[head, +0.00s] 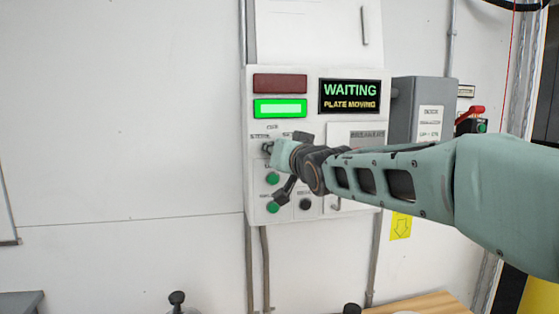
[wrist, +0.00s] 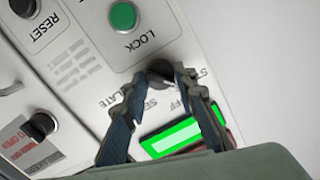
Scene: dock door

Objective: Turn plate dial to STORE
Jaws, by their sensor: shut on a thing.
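The plate dial (wrist: 160,69) is a small dark knob on the white control panel (head: 340,212). In the wrist view my gripper (wrist: 160,80) has its two dark fingers on either side of it, shut on it. Lettering around the dial is partly covered by the fingers; "ST", "FF", "SE" and "LATE" show. I cannot tell which mark the dial points to. In the head view my gripper (head: 268,148) is at the panel's left side, and my arm hides part of the panel. The display (head: 349,97) reads "WAITING" and "PLATE MOVING".
A green LOCK button (wrist: 123,15) and a black RESET button (wrist: 22,7) are close to the dial. A lit green lamp (head: 280,108) sits below a dark red lamp (head: 280,83).

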